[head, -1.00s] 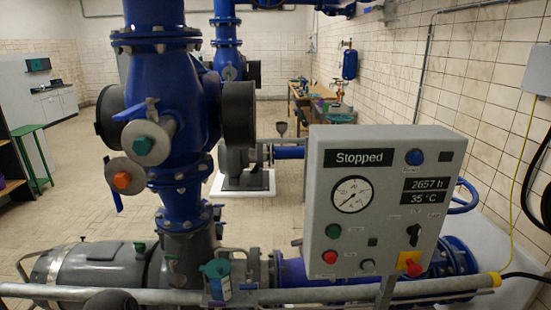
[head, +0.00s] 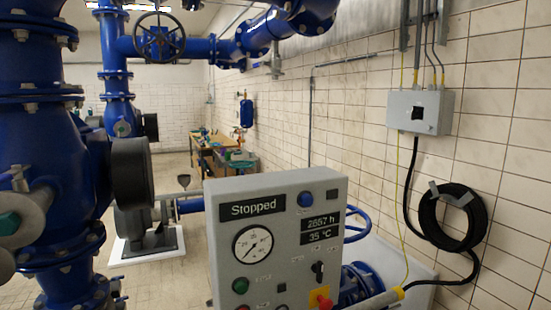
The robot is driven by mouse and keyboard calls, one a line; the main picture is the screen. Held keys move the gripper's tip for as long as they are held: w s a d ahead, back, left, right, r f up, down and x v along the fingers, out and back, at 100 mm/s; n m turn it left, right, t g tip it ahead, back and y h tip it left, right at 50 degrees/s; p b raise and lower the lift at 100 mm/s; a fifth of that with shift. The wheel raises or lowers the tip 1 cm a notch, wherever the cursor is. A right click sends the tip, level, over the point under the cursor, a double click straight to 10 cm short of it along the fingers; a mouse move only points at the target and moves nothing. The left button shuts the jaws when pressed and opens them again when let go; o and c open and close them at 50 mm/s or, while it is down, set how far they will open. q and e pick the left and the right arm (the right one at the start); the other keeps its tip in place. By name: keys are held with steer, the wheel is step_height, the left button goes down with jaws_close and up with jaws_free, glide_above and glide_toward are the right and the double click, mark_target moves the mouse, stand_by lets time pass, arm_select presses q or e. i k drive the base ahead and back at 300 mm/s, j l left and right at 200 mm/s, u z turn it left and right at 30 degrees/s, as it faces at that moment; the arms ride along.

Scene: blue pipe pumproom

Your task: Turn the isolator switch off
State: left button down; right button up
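A grey control panel (head: 290,236) stands at the lower middle of the head view. Its display reads "Stopped". A red knob on a yellow plate (head: 321,299) is at its lower right, partly cut off by the bottom edge. A black rotary switch (head: 317,271) sits just above it. I cannot tell for certain which of these is the isolator switch. Neither of my grippers is in view.
Large blue pipes and valves (head: 50,160) fill the left side. A coiled black cable (head: 452,216) hangs on the wall below the grey box. A workbench (head: 222,155) stands far back.

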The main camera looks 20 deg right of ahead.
mark_target(414, 112)
steer(key=z, duration=1.6)
steer(key=i+l, duration=0.1)
